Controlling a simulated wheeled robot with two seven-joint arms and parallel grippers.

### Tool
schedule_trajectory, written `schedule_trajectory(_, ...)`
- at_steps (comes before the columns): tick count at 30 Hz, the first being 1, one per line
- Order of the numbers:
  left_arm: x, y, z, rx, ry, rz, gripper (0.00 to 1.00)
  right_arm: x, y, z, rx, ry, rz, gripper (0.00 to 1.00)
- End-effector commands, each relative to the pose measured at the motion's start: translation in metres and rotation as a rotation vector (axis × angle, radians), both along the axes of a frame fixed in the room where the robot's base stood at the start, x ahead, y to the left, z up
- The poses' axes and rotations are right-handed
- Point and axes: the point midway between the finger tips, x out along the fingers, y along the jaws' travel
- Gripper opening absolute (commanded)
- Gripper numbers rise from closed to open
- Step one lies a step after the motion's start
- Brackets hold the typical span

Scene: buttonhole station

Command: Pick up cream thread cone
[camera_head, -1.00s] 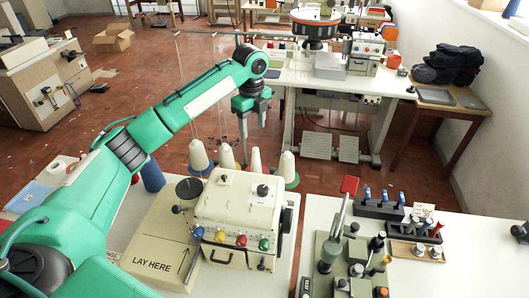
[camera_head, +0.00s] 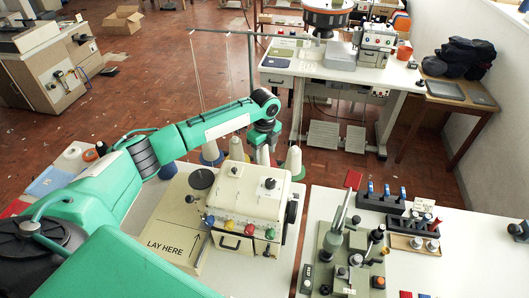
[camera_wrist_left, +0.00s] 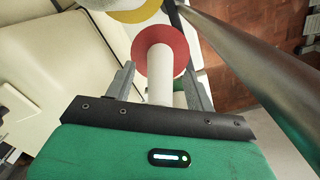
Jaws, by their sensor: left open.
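Several pale, whitish-cream thread cones stand in a row behind the cream machine in the head view, such as a cone (camera_head: 210,151) on a blue base and a cone (camera_head: 293,160) at the right end. I cannot tell their shades apart. My left gripper (camera_head: 265,148) is down among them, behind the machine, partly covering the middle cones. In the left wrist view a pale cone (camera_wrist_left: 159,75) on a red disc lies between the open fingers of the gripper (camera_wrist_left: 160,85). Its near end is hidden by the gripper, and I cannot tell whether the fingers touch it.
The cream machine (camera_head: 240,192) with coloured knobs stands just in front of the cones. A thin stand post (camera_head: 251,62) rises beside the gripper. A yellow disc (camera_wrist_left: 142,12) is close by the red one. A tool fixture (camera_head: 340,255) is on the right table.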

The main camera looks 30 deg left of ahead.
Motion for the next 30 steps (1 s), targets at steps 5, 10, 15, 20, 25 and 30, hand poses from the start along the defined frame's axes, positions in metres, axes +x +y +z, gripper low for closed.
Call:
schedule_trajectory(5,-0.0001,-0.0002,-0.0077,0.0,-0.001,-0.001,0.55,-0.0014,-0.0029,0.0032,-0.003,0.001,0.001,0.0)
schedule_trajectory(10,0.0,-0.0002,-0.0079,0.0,-0.001,-0.001,0.51,-0.0017,-0.0036,0.0025,-0.004,0.002,0.0,0.0)
schedule_trajectory(15,0.0001,-0.0001,-0.0076,0.0,-0.001,0.0,0.17,-0.0019,-0.0037,0.0025,-0.004,0.003,0.0,0.0)
schedule_trajectory(20,0.0001,-0.0001,-0.0075,0.0,-0.001,0.0,0.09,-0.0019,-0.0036,0.0025,-0.004,0.003,0.0,0.0)
schedule_trajectory(25,0.0001,-0.0001,-0.0069,0.0,-0.001,0.0,0.09,-0.002,-0.003,0.0031,-0.004,0.003,0.0,0.0)
schedule_trajectory(30,0.0001,-0.0001,-0.001,0.0,-0.001,0.0,0.09,-0.0021,-0.0011,0.0086,-0.002,0.004,-0.001,0.0)
